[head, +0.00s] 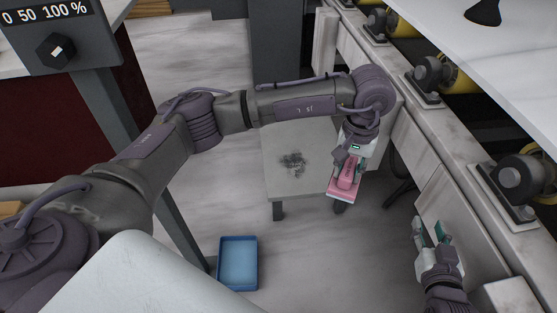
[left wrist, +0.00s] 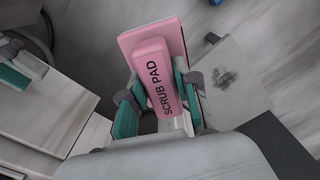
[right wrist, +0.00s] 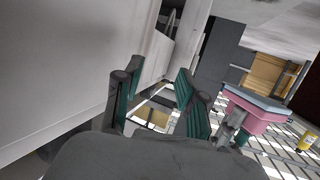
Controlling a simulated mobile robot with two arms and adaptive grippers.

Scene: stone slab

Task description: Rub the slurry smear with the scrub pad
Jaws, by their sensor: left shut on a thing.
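The pink scrub pad (head: 344,181) is held by my left gripper (head: 348,165), which is shut on its raised handle. In the left wrist view the pad (left wrist: 152,70) sits between the green fingers, its lettering readable. The slurry smear (head: 293,163) is a dark speckled patch on the grey stone slab (head: 300,138). It also shows in the left wrist view (left wrist: 225,78). The pad is to the right of the smear in the head view, at the slab's right edge, apart from the smear. My right gripper (head: 430,232) is open and empty, low at the right.
A blue tray (head: 238,288) stands on the floor in front of the slab. A machine with rollers (head: 432,74) and pale side panels runs along the right. A grey control panel (head: 58,45) with a knob stands at the upper left.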

